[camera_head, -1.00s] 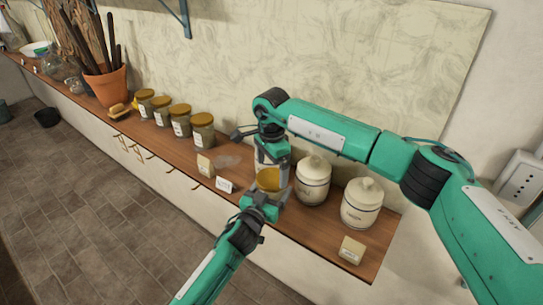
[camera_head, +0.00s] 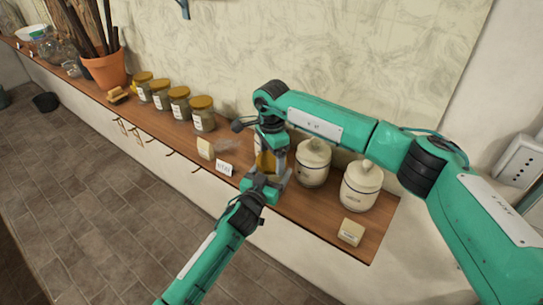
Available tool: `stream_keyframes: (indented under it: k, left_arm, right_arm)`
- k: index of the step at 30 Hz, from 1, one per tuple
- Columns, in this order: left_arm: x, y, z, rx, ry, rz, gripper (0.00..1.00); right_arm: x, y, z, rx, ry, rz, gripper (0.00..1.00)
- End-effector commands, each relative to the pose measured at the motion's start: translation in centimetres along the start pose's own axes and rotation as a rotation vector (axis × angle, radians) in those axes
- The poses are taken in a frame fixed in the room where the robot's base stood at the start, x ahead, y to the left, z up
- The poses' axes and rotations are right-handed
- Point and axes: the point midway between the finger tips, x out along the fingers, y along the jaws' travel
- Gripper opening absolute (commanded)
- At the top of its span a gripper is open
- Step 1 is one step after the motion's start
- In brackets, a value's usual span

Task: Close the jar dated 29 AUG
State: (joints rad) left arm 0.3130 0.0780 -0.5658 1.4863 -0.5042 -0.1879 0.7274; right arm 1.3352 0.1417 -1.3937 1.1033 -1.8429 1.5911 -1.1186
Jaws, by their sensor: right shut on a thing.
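My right gripper (camera_head: 272,155) comes down from above and is shut on a gold-coloured lid (camera_head: 265,163) at the front of the wooden shelf. My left gripper (camera_head: 263,186) reaches up from below, just under and in front of the lid. It covers whatever is under the lid, so the jar body and its date label are hidden. Whether the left jaws are open or shut cannot be made out. Several glass jars with gold lids, such as this one (camera_head: 202,116), stand in a row further left; their labels are too small to read.
Two cream lidded canisters (camera_head: 313,165) (camera_head: 361,187) stand close to the right of my grippers. Small cards (camera_head: 224,169) (camera_head: 205,149) and a pale block (camera_head: 350,232) are near the front edge. A terracotta pot (camera_head: 106,70) stands further left. The wall is close behind.

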Motion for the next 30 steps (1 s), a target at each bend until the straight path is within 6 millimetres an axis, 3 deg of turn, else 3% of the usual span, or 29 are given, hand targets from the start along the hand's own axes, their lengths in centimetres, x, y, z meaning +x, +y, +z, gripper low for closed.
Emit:
stream_keyframes:
  k: [12, 23, 24, 26, 30]
  left_arm:
    - [-0.01, 0.01, 0.05, 0.0, -0.001, 0.0, 0.13]
    - [-0.01, 0.01, 0.04, 0.0, -0.001, 0.0, 0.13]
    - [-0.01, 0.01, 0.04, 0.0, -0.001, 0.0, 0.13]
    - [-0.01, 0.0, 0.04, 0.0, -0.001, 0.0, 0.13]
    - [0.01, -0.08, 0.06, 0.0, -0.001, -0.002, 0.13]
  right_arm:
    - [0.0, 0.0, -0.03, 0.474, 0.0, 0.0, 0.53]
    - [-0.01, -0.01, -0.03, 0.504, 0.0, -0.001, 0.53]
    - [-0.01, -0.01, -0.03, 0.503, 0.0, -0.001, 0.88]
    - [-0.01, -0.01, -0.01, 0.503, 0.0, 0.0, 1.0]
    - [0.0, 0.04, 0.09, 0.501, -0.001, 0.002, 1.0]
